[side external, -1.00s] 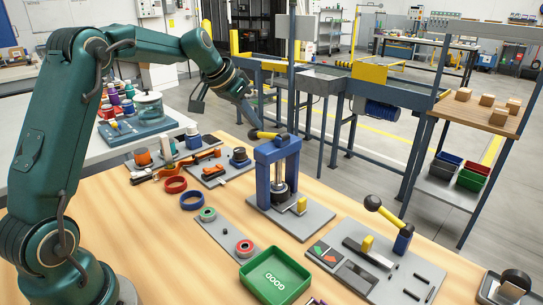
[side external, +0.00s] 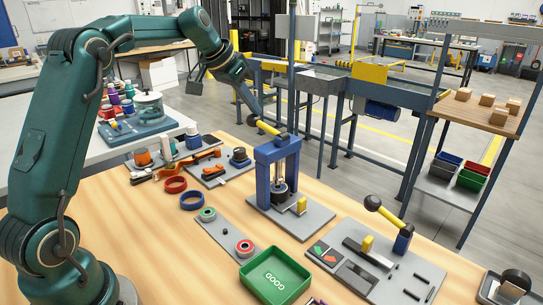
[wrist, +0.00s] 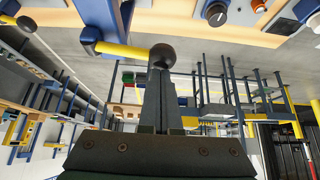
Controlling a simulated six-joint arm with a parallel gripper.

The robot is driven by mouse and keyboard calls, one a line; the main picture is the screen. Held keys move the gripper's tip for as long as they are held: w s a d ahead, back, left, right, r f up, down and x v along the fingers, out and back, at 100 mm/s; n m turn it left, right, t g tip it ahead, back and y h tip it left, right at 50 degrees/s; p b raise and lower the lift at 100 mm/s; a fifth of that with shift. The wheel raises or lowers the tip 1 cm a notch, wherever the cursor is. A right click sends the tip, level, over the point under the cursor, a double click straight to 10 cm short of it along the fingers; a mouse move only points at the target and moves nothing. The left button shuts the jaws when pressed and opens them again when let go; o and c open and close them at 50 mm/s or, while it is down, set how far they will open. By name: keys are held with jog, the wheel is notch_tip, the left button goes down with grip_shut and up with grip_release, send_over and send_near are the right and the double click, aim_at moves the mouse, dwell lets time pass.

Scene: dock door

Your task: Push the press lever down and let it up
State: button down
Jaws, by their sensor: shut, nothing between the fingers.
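The blue press (side external: 262,178) stands upright on a grey plate near the middle of the table. Its yellow press lever (side external: 269,128) slopes up to the left, with a black ball at its raised end. My gripper (side external: 256,115) is shut and empty, with its tips at the ball end, pointing down at it. In the wrist view my gripper's fingers (wrist: 160,75) sit right at the black ball (wrist: 162,55), with the yellow bar running left from it. I cannot tell whether they still touch. A bright gap shows between the press posts, above the dark lower part.
A grey fixture (side external: 345,255) with a second yellow, black-balled lever (side external: 386,214) stands to the right. A green GOOD tray (side external: 274,275) is in front. Red (side external: 175,185) and blue (side external: 192,200) rings lie left of the press. Bare wood lies at front left.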

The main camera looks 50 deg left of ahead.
jog(key=shift+w+r, duration=0.1)
jog(key=shift+r, duration=2.45)
jog(key=shift+s+r, duration=0.2)
jog(key=shift+r, duration=0.45)
jog(key=shift+d, duration=0.1)
jog(key=s+d+r+m, duration=0.2)
jog(key=s+d+r, duration=0.5)
jog(key=s+d, duration=0.55)
jog(key=s+d+f+n+g, duration=0.1)
jog(key=s+d+f+n, duration=0.1)
jog(key=s+f, duration=1.2)
notch_tip(320, 180, down, 4)
jog(key=shift+s+d+f, duration=0.1)
jog(key=shift+s+d, duration=0.15)
jog(key=shift+d, duration=0.2)
